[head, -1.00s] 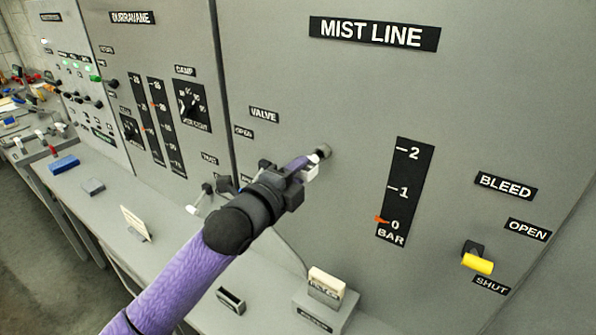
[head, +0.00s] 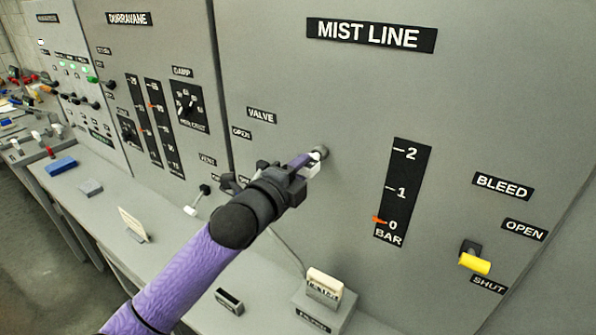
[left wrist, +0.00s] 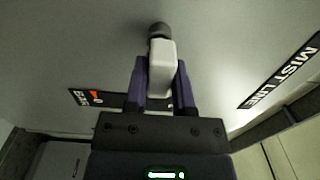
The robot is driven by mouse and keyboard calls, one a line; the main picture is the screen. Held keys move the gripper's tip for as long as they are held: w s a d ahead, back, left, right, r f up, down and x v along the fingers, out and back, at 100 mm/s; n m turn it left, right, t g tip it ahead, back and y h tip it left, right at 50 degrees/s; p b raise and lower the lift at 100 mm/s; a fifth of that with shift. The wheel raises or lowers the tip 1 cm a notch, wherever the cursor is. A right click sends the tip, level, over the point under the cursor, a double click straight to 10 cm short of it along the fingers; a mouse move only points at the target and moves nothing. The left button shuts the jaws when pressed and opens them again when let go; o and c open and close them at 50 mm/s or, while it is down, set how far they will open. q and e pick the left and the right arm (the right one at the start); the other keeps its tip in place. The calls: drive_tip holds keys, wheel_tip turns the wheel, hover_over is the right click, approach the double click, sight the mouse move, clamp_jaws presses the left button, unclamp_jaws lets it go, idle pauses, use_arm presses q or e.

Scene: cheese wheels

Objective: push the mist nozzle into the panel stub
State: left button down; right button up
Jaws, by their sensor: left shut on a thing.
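My left gripper (head: 306,162) is at the mist line panel (head: 440,120), shut on the mist nozzle (head: 315,169), a small white block. In the left wrist view the white nozzle (left wrist: 162,65) sits between the two purple fingers (left wrist: 155,88). The grey round panel stub (head: 321,152) sticks out just beyond the nozzle. It also shows in the left wrist view (left wrist: 160,30), at the nozzle's far end. The two appear in line and touching or nearly so; I cannot tell how deep the nozzle sits. My right gripper is not in view.
A black gauge strip (head: 404,190) and a yellow bleed lever (head: 474,264) are right of the stub. A white-handled valve lever (head: 197,200) is left of my gripper. A thin line runs down behind my wrist.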

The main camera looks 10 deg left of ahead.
use_arm(q)
drive_tip(key=shift+x, duration=0.8)
drive_tip(key=shift+c, duration=1.9)
unclamp_jaws()
drive_tip(key=b+v, duration=0.1)
drive_tip(key=v, duration=0.9)
